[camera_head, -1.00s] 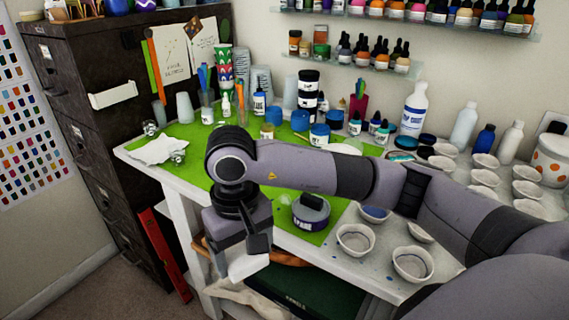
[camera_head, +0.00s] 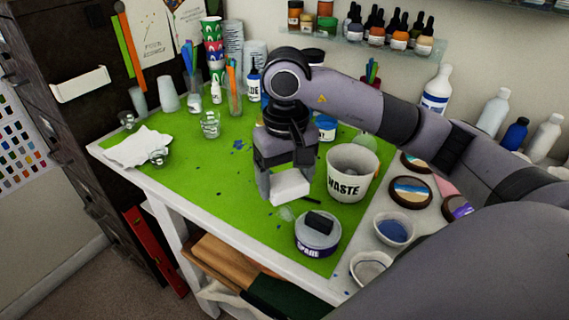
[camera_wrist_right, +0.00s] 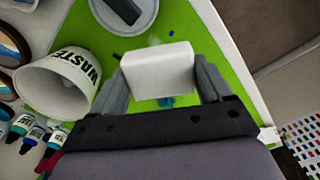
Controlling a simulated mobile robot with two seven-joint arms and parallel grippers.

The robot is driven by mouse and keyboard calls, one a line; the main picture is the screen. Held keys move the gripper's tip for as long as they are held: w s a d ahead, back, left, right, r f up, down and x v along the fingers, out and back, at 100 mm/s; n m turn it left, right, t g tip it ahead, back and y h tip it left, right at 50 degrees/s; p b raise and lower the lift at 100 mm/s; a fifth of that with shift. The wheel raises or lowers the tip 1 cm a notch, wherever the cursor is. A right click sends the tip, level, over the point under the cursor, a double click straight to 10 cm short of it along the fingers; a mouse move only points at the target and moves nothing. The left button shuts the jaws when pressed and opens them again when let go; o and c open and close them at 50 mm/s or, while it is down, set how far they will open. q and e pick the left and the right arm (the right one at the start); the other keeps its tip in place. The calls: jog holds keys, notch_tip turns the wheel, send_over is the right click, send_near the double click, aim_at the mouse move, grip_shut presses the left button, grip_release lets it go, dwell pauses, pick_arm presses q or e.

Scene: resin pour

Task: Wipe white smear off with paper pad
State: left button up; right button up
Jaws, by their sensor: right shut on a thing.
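My right gripper (camera_head: 284,178) is over the green mat (camera_head: 205,185), its fingers pointing down. It is shut on the white paper pad (camera_head: 291,189), which also shows between the fingers in the right wrist view (camera_wrist_right: 158,72). A pale, whitish smear (camera_head: 285,214) lies on the mat just in front of the pad; it shows faintly beyond the pad in the right wrist view (camera_wrist_right: 154,40). I cannot tell whether the pad touches the mat. My left gripper is not in view.
The WASTE cup (camera_head: 351,174) stands close right of the gripper. A round lidded tub (camera_head: 318,236) with a dark block on top sits in front. White paper (camera_head: 136,147) and small clear cups lie at the left. The mat's left middle is mostly clear.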

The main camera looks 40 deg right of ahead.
jog(key=shift+w+f, duration=0.1)
jog(key=b, duration=0.3)
send_over(286, 218)
jog(key=shift+a+f, duration=0.1)
jog(key=shift+f, duration=2.75)
jog(key=shift+f+b, duration=1)
